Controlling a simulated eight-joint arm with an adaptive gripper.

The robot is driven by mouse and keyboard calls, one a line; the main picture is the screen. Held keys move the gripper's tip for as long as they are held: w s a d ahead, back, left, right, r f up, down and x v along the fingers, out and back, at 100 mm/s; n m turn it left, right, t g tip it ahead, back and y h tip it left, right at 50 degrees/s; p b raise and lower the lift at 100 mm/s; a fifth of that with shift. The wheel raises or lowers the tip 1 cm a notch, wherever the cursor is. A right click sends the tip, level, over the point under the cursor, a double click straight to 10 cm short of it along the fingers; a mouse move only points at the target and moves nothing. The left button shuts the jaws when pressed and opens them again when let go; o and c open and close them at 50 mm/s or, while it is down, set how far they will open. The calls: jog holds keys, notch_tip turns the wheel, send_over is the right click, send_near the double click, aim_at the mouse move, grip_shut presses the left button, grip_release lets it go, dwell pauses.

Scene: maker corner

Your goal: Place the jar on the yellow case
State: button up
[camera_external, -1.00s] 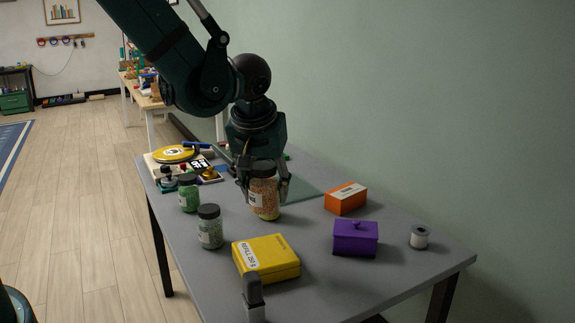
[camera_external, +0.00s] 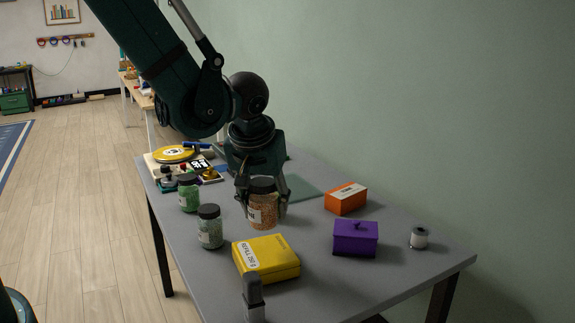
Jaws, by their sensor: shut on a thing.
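The jar (camera_external: 263,206) has a dark lid, a pale label and orange-brown contents. It stands upright between the fingers of my gripper (camera_external: 264,202), which is shut on it from above. The yellow case (camera_external: 266,258), a closed box with a white label, lies on the grey table just in front of the jar in the picture. The jar's base shows just above the case's back edge in the picture. I cannot tell whether there is a gap between the jar and the table.
Two dark-lidded jars with green contents (camera_external: 189,194) (camera_external: 210,228) stand to the left. An orange box (camera_external: 346,199), a purple lidded box (camera_external: 355,238) and a small white spool (camera_external: 419,238) are to the right. A grey upright object (camera_external: 253,298) stands at the front edge.

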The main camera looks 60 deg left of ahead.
aim_at(259, 193)
jog(key=shift+f, duration=1.4)
jog(key=shift+f, duration=0.1)
jog(key=shift+f+b, duration=0.6)
jog(key=shift+f, duration=1.35)
jog(key=shift+f, duration=0.2)
jog(key=o, duration=1.1)
jog(key=shift+c, duration=0.2)
jog(key=shift+o, duration=0.2)
jog(key=shift+r, duration=0.2)
jog(key=shift+p+v, duration=1.1)
jog(key=shift+v, duration=4.85)
